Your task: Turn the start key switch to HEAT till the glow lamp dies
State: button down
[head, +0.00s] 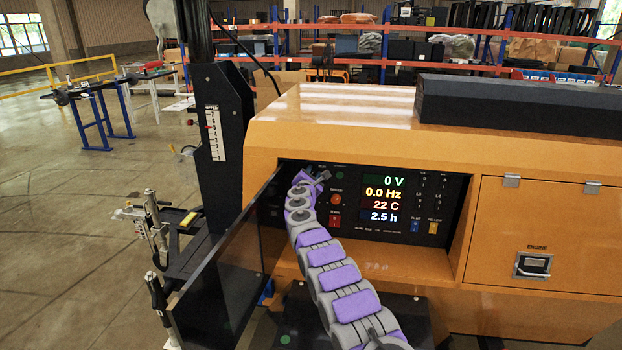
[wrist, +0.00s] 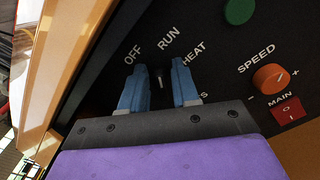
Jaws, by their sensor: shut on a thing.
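In the wrist view, the start key switch (wrist: 160,79) is a small dark knob with a pale mark, on a black panel lettered OFF, RUN and HEAT. A further label is mostly hidden by a finger. The mark points up, roughly toward RUN. My gripper (wrist: 160,86) has its two blue fingers on either side of the knob, shut on it. In the head view my gripper (head: 323,175) is at the panel's upper left and hides the switch. A round green part (wrist: 238,11) sits above; I cannot tell which part is the glow lamp.
An orange SPEED knob (wrist: 270,77) and a red MAIN switch (wrist: 289,110) lie to the right. The display (head: 383,200) reads 0 V, 0.0 Hz, 22 C and 2.5 h. An open dark panel door (head: 225,285) stands close left of my arm.

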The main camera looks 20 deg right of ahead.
jog(key=m, duration=0.4)
jog(key=f+m, duration=0.1)
jog(key=shift+s+d+m, duration=0.2)
jog(key=shift+d+m, duration=0.1)
jog(key=shift+m, duration=0.1)
jog(key=m, duration=0.4)
jog(key=shift+s+f+m, duration=0.1)
jog(key=shift+f+m, duration=0.2)
jog(key=shift+f, duration=0.1)
jog(key=c, duration=1.2)
grip_release()
